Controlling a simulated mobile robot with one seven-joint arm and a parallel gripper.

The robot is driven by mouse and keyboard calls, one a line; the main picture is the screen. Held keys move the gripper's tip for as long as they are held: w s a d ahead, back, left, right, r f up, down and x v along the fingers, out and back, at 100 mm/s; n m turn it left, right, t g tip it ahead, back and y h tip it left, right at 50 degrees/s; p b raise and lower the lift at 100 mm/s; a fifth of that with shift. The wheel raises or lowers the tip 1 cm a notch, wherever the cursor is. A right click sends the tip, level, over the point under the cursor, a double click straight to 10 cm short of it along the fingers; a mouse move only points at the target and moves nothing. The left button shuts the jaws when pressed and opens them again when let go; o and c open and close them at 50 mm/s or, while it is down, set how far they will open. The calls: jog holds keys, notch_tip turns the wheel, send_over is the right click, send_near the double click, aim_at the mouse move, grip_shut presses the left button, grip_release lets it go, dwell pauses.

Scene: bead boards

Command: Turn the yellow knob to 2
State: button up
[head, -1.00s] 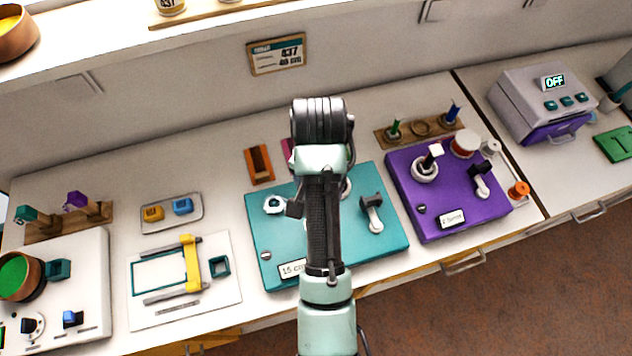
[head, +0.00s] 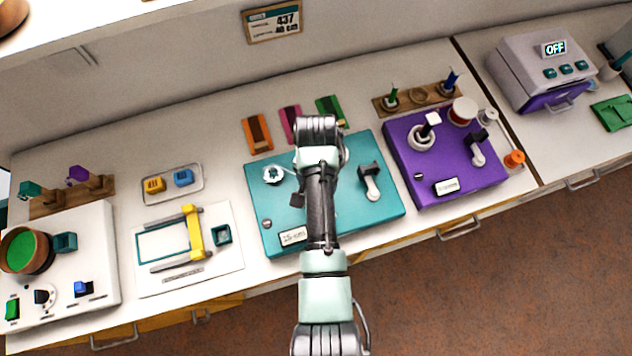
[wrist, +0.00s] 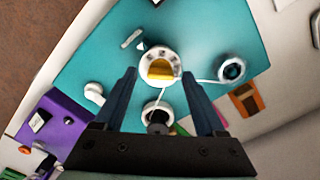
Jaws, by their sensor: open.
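In the wrist view the yellow knob (wrist: 160,71) sits in a round white dial with dark marks on its rim, on the teal board (wrist: 110,62). The marks are too blurred to read. My gripper (wrist: 158,76) is open, with its two dark fingers apart, one to each side of the dial in this view. Nothing is held between them. In the head view the teal board (head: 375,215) shows at the middle of the counter. My arm covers its centre there, so the yellow knob is hidden.
Near the dial are a black-centred round fitting (wrist: 157,116), a ringed post (wrist: 232,69) and a white-armed lever (head: 371,185). A purple board (head: 450,165) stands to the right, a white frame panel (head: 150,285) to the left. Several coloured trays (head: 257,134) lie behind.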

jog(key=shift+f, duration=0.4)
grip_shut()
dwell(0.4)
jog(key=n+p, duration=0.2)
jog(key=n, duration=0.2)
jog(key=shift+r, duration=0.1)
jog(key=n+p, duration=0.1)
jog(key=n, duration=0.3)
jog(key=shift+w+n, duration=0.1)
jog(key=shift+n, duration=0.2)
dwell(0.4)
